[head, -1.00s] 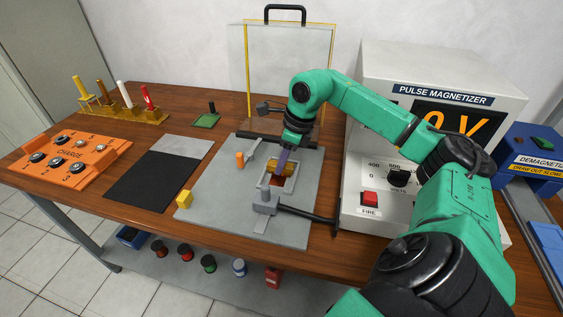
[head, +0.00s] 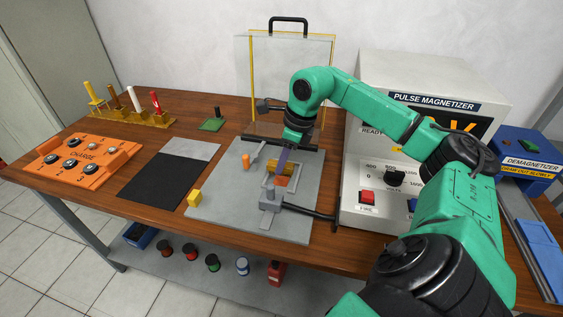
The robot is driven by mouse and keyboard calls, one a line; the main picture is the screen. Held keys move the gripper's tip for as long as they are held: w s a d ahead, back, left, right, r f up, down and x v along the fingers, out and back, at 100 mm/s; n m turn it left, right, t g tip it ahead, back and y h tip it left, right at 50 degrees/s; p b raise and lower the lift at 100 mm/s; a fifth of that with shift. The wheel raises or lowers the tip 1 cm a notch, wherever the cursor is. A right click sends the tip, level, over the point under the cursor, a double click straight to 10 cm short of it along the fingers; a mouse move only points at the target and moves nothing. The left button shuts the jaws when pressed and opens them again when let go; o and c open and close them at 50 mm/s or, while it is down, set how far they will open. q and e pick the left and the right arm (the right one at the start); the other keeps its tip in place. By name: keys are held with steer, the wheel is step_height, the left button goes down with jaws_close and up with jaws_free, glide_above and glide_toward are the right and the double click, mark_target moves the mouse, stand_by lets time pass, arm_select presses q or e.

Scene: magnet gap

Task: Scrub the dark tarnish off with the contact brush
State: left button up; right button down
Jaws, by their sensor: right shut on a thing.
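My right gripper (head: 281,170) reaches down over the grey fixture plate (head: 218,210), between the fixture's jaws. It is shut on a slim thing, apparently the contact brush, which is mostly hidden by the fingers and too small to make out. An orange-copper patch (head: 281,181) shows just below the fingertips, inside the fixture. I cannot tell whether it is a contact face or part of the brush. A brass-coloured part (head: 272,167) lies beside the fingers. No dark tarnish can be made out at this size. My left gripper is out of view.
A grey clamp (head: 270,199) with a black lever stands in front of the gripper. The pulse magnetizer (head: 374,172) is close on the right, a clear shield (head: 270,75) behind. A yellow block (head: 194,198) sits at the plate's left edge. The black mat (head: 152,182) is bare.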

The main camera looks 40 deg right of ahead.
steer(key=shift+r+p, duration=1.45)
steer(key=shift+r, duration=0.75)
